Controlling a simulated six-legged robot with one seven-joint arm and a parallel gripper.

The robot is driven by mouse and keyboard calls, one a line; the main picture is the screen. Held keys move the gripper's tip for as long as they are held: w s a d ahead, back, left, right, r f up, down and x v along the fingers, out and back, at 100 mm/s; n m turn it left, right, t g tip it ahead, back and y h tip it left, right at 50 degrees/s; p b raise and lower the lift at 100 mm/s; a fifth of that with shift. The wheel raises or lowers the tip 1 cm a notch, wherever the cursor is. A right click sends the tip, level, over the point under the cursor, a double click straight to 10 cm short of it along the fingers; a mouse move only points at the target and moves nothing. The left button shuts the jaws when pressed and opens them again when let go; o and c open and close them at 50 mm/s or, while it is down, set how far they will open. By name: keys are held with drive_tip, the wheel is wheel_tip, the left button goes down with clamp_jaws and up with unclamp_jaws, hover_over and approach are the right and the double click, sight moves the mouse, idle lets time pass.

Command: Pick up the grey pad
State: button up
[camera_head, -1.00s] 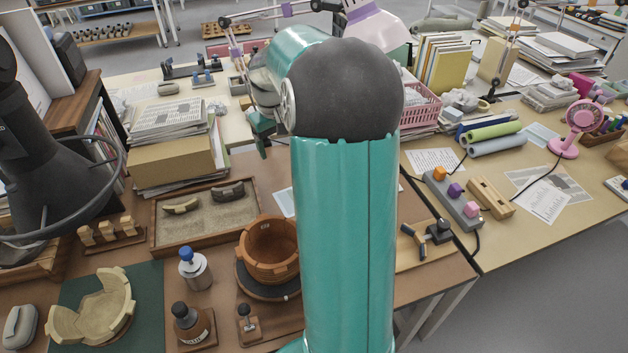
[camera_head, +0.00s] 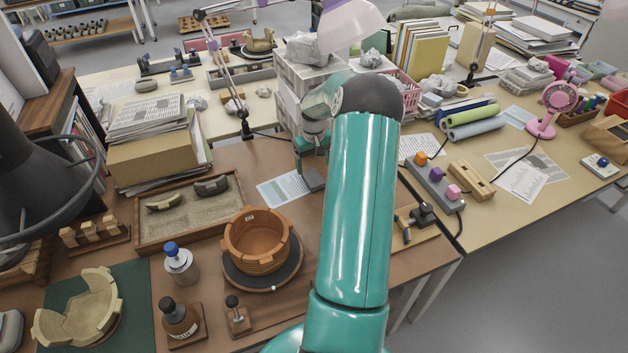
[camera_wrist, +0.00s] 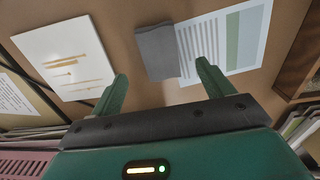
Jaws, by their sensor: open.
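The grey pad (camera_wrist: 157,52) lies flat on the brown table in the wrist view, overlapping the left edge of a printed sheet (camera_wrist: 228,42). In the head view the pad (camera_head: 313,180) shows at the right end of the sheet (camera_head: 283,188), partly beside my arm. My gripper (camera_wrist: 162,82) is open and empty in the wrist view, its two green fingers apart, with the pad beyond and between the fingertips. In the head view my gripper (camera_head: 312,168) hangs above the table just by the pad; its fingertips are partly hard to make out there.
A white card with tan strips (camera_wrist: 66,60) lies left of the pad in the wrist view. A wooden sand tray (camera_head: 190,222) and a terracotta pot (camera_head: 258,248) stand left of my arm. A pink crate (camera_head: 408,92) stands farther right.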

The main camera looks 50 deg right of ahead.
sight(314, 178)
wheel_tip(314, 178, down, 6)
drive_tip(key=shift+r, duration=0.1)
drive_tip(key=shift+c, duration=0.2)
drive_tip(key=c, duration=1)
